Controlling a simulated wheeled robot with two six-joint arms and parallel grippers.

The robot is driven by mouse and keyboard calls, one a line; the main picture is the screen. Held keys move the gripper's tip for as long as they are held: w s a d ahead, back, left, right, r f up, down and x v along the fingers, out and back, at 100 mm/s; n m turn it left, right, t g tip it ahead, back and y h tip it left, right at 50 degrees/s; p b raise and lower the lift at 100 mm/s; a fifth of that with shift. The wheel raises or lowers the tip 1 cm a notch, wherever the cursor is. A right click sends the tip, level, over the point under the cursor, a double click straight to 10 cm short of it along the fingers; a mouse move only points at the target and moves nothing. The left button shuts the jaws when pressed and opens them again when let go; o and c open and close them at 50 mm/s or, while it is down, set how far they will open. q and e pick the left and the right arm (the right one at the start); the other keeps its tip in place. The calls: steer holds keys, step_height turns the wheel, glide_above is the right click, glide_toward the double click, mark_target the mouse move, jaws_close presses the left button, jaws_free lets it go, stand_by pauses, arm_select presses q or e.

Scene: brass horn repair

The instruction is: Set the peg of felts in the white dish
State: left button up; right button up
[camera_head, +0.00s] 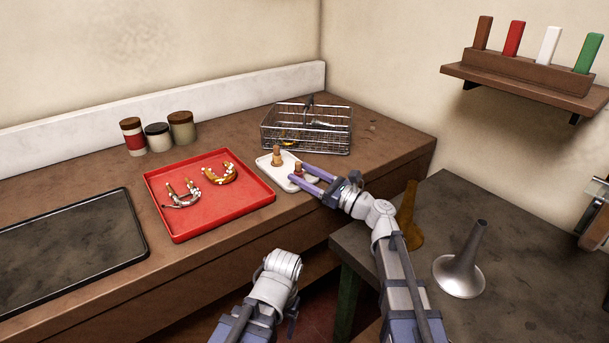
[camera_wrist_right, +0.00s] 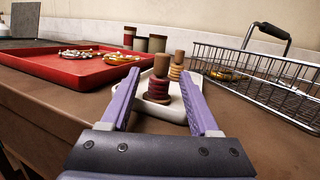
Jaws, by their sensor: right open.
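The white dish (camera_head: 265,161) lies on the brown bench, right of the red tray; it also shows in the wrist view (camera_wrist_right: 172,113). A peg with dark red felts (camera_wrist_right: 158,88) and a wooden top appears to stand upright in the dish's near part; the head view shows it small (camera_head: 298,169). A second peg, with tan felts (camera_head: 277,157), stands at the dish's far end. My right gripper (camera_head: 297,173) is open, its purple fingers on either side of the red-felt peg, with gaps visible in the wrist view. My left arm's wrist shows low in the head view, its fingers hidden.
A wire basket (camera_head: 305,140) stands close behind the dish. The red tray (camera_head: 210,217) holds two curved rows of parts. Several jars (camera_head: 157,137) stand behind it. A dark mat (camera_head: 70,240) lies at left. A grey table (camera_head: 480,210) with two cone-shaped pieces is at right.

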steer(key=b+v, duration=0.2)
steer(key=v, duration=1)
